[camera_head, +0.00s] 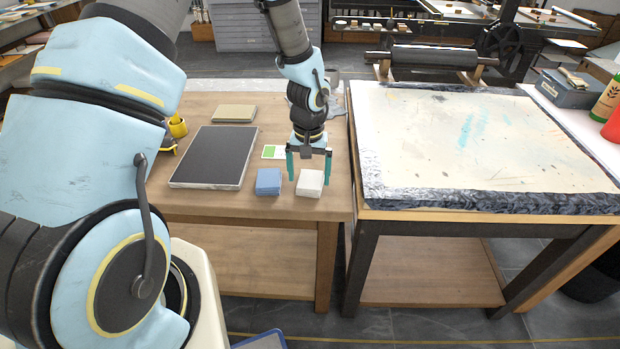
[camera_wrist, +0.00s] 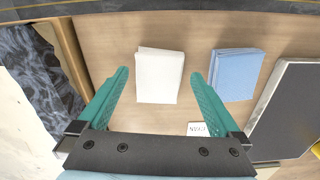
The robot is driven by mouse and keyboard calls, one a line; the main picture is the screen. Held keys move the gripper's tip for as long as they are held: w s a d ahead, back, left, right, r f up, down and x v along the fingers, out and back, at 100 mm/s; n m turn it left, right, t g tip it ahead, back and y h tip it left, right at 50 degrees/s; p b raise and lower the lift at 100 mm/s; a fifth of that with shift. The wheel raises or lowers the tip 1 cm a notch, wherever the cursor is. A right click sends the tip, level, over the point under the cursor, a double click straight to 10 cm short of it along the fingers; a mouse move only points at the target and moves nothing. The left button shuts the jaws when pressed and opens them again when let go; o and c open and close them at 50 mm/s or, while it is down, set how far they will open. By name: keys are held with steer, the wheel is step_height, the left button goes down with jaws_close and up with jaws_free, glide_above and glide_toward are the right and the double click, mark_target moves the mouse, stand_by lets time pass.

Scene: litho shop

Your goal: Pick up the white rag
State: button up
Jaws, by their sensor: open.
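The white rag (camera_head: 310,183) lies folded on the wooden table near its front right corner. In the wrist view the white rag (camera_wrist: 160,75) is ahead of and between the two teal fingers. My gripper (camera_head: 309,168) is above the table, just over and behind the rag, with its fingers pointing down. In the wrist view my gripper (camera_wrist: 160,80) is open and nothing is between its fingertips that I can see touching them. The rag appears uncovered in the wrist view.
A folded blue rag (camera_head: 269,181) lies close to the left of the white one. A dark flat slab (camera_head: 214,157) and a tan block (camera_head: 234,113) lie farther left. A green-and-white card (camera_head: 273,152) lies behind.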

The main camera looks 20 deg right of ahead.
mark_target(309, 182)
steer(key=shift+f, duration=1.15)
steer(key=shift+c, duration=0.4)
steer(key=c, duration=1.1)
steer(key=shift+r, duration=0.1)
step_height(309, 182, up, 10)
steer(key=shift+f+b, duration=0.1)
steer(key=shift+b, duration=0.95)
